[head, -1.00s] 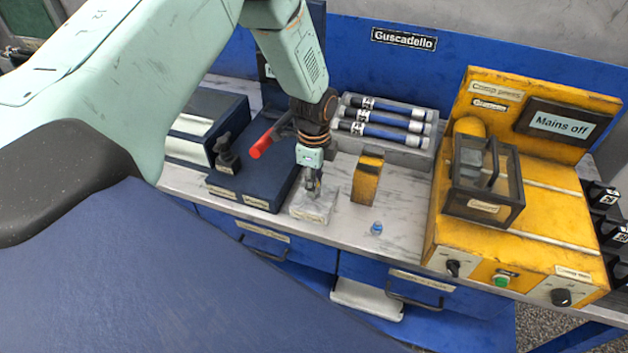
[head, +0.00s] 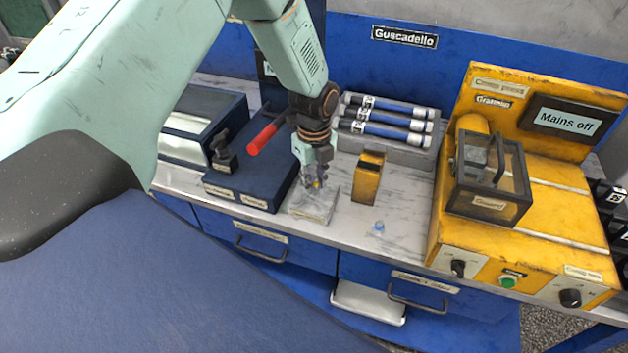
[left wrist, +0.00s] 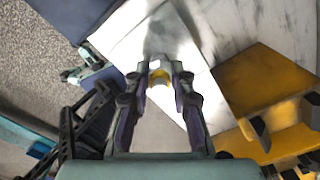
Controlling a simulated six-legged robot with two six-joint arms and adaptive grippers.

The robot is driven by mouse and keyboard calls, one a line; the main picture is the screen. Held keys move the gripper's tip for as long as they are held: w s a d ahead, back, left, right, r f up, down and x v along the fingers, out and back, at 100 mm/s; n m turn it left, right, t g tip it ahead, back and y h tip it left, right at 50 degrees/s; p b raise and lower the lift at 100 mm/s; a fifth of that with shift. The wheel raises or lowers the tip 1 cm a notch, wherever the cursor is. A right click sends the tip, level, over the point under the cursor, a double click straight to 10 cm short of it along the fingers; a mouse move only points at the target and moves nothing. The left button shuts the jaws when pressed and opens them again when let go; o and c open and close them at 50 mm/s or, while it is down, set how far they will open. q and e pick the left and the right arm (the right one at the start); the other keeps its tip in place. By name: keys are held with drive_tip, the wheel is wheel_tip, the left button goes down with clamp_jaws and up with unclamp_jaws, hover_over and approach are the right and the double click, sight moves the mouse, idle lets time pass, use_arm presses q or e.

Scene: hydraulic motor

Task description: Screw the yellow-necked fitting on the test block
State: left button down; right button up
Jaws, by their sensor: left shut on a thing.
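The test block (head: 312,206) is a pale grey metal block near the bench's front edge; it also shows below the fingers in the left wrist view (left wrist: 165,40). My left gripper (head: 315,184) points down over it, shut on the yellow-necked fitting (head: 317,185). In the left wrist view the yellow neck (left wrist: 159,88) shows between the two fingertips (left wrist: 160,75). The fingers hide most of the fitting. I cannot tell whether its lower end touches the block or sits in it. My right gripper is not in view.
A yellow block (head: 368,177) stands close right of the gripper. A small blue-and-clear piece (head: 379,228) lies near the front edge. A dark blue unit with a red handle (head: 263,139) is left, a grey hose rack (head: 400,151) behind, the yellow press (head: 540,210) right.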

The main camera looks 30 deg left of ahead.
use_arm(q)
drive_tip(key=m, duration=0.2)
drive_tip(key=m+b, duration=0.1)
drive_tip(key=m, duration=0.1)
drive_tip(key=shift+s+f, duration=0.2)
drive_tip(key=shift+f+m, duration=0.1)
drive_tip(key=shift+m, duration=0.8)
drive_tip(key=m+b, duration=0.1)
drive_tip(key=m, duration=0.3)
drive_tip(key=shift+d, duration=0.1)
drive_tip(key=c, duration=1.5)
unclamp_jaws()
drive_tip(key=shift+c, duration=0.2)
drive_tip(key=o, duration=0.3)
drive_tip(key=shift+w, duration=0.2)
drive_tip(key=shift+r, duration=0.3)
